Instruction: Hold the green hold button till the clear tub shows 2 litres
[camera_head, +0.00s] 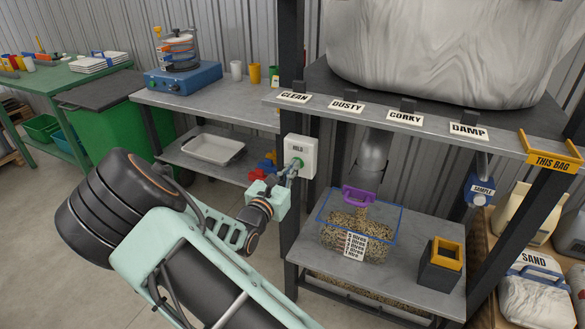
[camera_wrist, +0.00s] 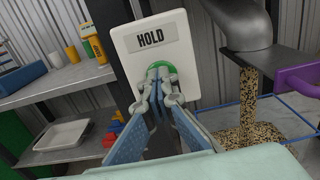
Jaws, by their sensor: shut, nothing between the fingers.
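The green hold button (camera_head: 300,163) sits on a white box (camera_head: 304,150) marked HOLD, fixed to a dark post. My gripper (camera_head: 292,170) is shut and empty, its fingertips at the button and seemingly pressing it. In the wrist view the fingertips (camera_wrist: 158,80) cover the lower part of the green button (camera_wrist: 160,66). The clear tub (camera_head: 400,222) with a blue rim stands on the lower shelf under a grey spout (camera_head: 373,150). Speckled grain (camera_wrist: 250,100) pours from the spout into it. Grain lies heaped inside; its level against the litre label (camera_head: 354,246) is hard to read.
A purple handle (camera_head: 358,196) shows at the tub. A black box with a yellow rim (camera_head: 446,252) stands right of it. A white tray (camera_head: 214,148) lies on the left bench's lower shelf.

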